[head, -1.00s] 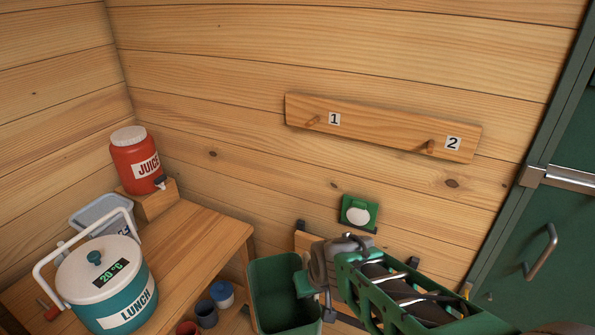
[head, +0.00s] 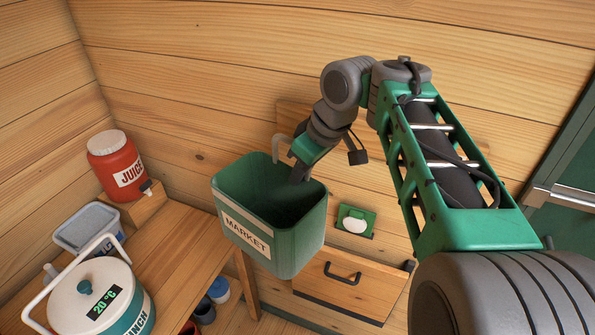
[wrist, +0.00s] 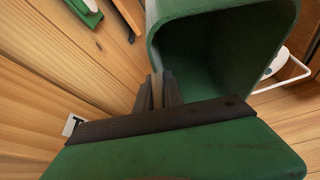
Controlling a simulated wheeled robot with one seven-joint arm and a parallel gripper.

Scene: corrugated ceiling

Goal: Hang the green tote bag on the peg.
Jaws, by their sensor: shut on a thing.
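The green tote bag (head: 300,245), labelled MARKET, hangs upright in the air, its open top facing up. My gripper (head: 298,172) is at its wall-side rim. In the wrist view my gripper (wrist: 158,90) is shut on a thin light strip at the bag, which looks like its handle; the bag's open mouth (wrist: 165,20) is beyond. The wooden peg board (head: 291,115) is on the wall behind my arm, with only its left part showing. A white number card (wrist: 72,125) shows partly in the wrist view.
A green holder (head: 370,215) is on the wall. A green door is at right.

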